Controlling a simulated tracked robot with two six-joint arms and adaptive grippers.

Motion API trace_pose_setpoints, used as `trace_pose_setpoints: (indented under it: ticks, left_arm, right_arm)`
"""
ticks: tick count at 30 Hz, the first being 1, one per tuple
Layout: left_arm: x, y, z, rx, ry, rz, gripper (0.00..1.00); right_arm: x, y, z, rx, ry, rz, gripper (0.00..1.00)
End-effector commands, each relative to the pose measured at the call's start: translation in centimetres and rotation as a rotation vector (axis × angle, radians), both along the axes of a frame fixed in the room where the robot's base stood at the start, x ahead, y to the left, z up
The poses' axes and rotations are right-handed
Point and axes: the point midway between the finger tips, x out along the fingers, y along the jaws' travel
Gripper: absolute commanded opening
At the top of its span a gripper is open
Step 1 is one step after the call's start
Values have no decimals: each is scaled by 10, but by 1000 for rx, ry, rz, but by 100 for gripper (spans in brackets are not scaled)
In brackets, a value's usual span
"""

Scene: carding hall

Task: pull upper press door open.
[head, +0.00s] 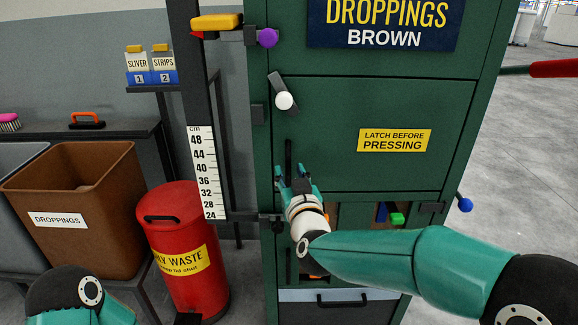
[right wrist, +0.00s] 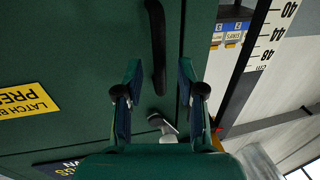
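The upper press door (head: 330,118) is a green panel, looking flush with the press front. Its upright black bar handle (head: 289,155) is near the left edge; the handle also shows in the right wrist view (right wrist: 156,45). A latch lever with a white knob (head: 284,101) sits tilted above the handle. My right gripper (head: 294,175) is at the handle's lower part. In the right wrist view my right gripper (right wrist: 158,75) has its fingers apart, one on each side of the handle, with gaps showing. My left arm shows at the lower left, its gripper out of view.
A height scale post (head: 205,170) stands left of the door. A red waste bin (head: 183,245) and brown droppings bin (head: 75,200) are further left. A purple knob (head: 268,38) is above the latch. Open compartments and a lower drawer (head: 340,297) are below the door.

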Motion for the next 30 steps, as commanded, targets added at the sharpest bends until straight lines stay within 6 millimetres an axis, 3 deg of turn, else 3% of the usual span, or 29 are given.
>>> trace_pose_setpoints:
  ticks: [6, 18, 25, 30]
  left_arm:
    - [0, 0, 3, 0, 0, 0, 0]
    - [0, 0, 3, 0, 0, 0, 0]
    - [0, 0, 3, 0, 0, 0, 0]
    - [0, 0, 3, 0, 0, 0, 0]
  right_arm:
    - [24, 4, 0, 0, -1, -1, 39]
    - [29, 5, 0, 0, 0, 0, 39]
    - [29, 5, 0, 0, 0, -1, 1]
    - [29, 5, 0, 0, 0, -1, 0]
